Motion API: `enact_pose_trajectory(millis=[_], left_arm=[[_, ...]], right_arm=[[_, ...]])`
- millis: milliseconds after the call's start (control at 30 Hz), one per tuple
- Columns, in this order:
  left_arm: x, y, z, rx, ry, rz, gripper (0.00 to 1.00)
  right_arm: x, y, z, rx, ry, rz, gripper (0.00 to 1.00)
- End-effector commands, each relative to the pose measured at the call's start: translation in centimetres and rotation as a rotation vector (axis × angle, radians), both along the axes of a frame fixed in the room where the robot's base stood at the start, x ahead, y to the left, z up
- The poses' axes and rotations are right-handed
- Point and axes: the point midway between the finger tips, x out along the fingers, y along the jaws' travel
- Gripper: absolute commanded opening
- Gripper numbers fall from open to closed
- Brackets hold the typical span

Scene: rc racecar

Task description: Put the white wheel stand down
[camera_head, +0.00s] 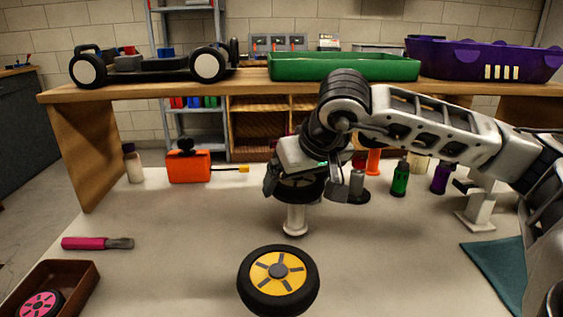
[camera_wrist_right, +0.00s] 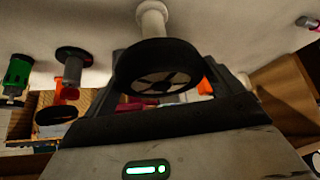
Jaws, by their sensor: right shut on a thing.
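The white wheel stand (camera_head: 295,219) is near the middle of the table, a pale post with a wider round foot. A black-tyred wheel with a pale, dark-spoked face (camera_wrist_right: 158,76) is at its top. In the right wrist view the post (camera_wrist_right: 152,17) runs from behind this wheel to the table. My right gripper (camera_head: 301,187) points down with its fingers on either side of the wheel, shut on the stand's wheel end. The foot is at or close to the tabletop; I cannot tell whether it touches. My left gripper is not in view.
A yellow-hubbed wheel (camera_head: 278,279) lies in front. A brown box (camera_head: 78,275) holds a pink wheel at left, near a pink-handled tool (camera_head: 90,243). An orange box (camera_head: 189,167) and several bottles stand behind. A teal cloth (camera_head: 497,268) lies at right. A raised shelf (camera_head: 160,88) spans the back.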

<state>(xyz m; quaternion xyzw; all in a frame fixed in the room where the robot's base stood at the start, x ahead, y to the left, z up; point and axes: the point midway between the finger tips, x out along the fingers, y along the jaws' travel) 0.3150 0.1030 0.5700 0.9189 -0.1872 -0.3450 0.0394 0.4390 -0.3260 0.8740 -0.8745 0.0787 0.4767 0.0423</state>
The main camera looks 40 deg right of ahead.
Motion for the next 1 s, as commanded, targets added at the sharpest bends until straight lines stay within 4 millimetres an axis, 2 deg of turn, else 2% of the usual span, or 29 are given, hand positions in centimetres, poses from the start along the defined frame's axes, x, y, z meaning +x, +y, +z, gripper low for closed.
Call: enact_pose_trajectory(millis=[100,300,533,733,800,1000], left_arm=[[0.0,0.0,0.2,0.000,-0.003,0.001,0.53],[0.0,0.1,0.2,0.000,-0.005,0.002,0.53],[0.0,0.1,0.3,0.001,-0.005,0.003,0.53],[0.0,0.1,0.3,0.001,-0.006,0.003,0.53],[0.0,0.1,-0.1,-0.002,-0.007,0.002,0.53],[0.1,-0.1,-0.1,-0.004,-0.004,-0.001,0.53]], right_arm=[[3.3,-0.5,0.1,0.002,-0.001,-0.001,0.67],[7.4,-1.3,0.1,0.001,-0.001,0.001,0.67],[9.4,-1.6,0.1,0.001,-0.001,0.001,0.67],[12.6,-2.2,0.1,0.000,-0.001,-0.001,0.67],[12.3,-2.3,-1.2,-0.002,0.000,0.001,0.67],[12.3,-2.2,-1.4,-0.001,-0.002,0.001,0.67]])
